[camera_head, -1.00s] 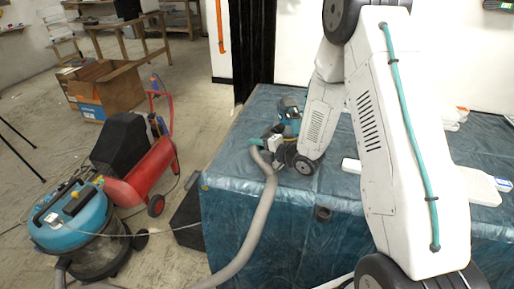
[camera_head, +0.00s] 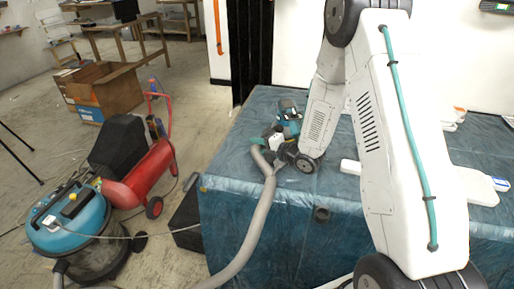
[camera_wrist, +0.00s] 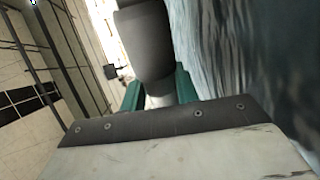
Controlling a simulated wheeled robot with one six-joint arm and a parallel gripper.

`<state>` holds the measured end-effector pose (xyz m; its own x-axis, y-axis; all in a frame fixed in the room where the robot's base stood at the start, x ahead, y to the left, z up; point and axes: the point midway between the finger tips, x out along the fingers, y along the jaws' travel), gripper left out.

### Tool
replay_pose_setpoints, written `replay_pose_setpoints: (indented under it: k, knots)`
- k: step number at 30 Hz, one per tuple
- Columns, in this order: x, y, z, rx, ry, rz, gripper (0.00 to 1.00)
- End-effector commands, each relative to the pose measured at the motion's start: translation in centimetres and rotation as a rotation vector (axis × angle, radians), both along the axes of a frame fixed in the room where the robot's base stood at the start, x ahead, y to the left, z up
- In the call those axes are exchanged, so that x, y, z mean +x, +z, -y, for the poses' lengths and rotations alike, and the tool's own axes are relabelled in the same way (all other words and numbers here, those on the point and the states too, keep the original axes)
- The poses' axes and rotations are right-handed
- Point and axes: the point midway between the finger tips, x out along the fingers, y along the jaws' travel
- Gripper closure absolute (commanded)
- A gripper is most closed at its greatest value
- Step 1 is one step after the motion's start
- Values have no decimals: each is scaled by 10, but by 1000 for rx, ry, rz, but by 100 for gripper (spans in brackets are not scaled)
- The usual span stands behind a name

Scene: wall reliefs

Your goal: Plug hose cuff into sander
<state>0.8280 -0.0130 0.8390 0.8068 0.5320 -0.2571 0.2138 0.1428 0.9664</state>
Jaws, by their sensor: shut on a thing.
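The teal and black sander (camera_head: 289,107) stands on the covered table in the head view, just beyond my gripper (camera_head: 272,143). My gripper is shut on the hose cuff (camera_wrist: 148,42), a dark grey cylinder. In the wrist view the cuff lies between the green fingers of my gripper (camera_wrist: 160,92). The grey hose (camera_head: 262,205) curves down from my gripper over the table's front edge. My gripper and wrist hide the cuff's end in the head view, so I cannot tell whether it touches the sander.
The table (camera_head: 225,195) has a shiny blue-green sheet over it. White items (camera_head: 481,187) lie on its right side. A blue vacuum (camera_head: 70,222) and a red compressor (camera_head: 140,175) stand on the floor at left. A cardboard box (camera_head: 108,90) is behind them.

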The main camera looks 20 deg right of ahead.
Motion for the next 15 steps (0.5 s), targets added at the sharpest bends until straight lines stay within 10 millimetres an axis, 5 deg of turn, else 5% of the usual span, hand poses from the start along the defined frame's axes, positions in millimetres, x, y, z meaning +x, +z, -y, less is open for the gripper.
replay_pose_setpoints:
  k: [15]
  knots:
    - [8, 0, 12, -1, -4, 2, 92]
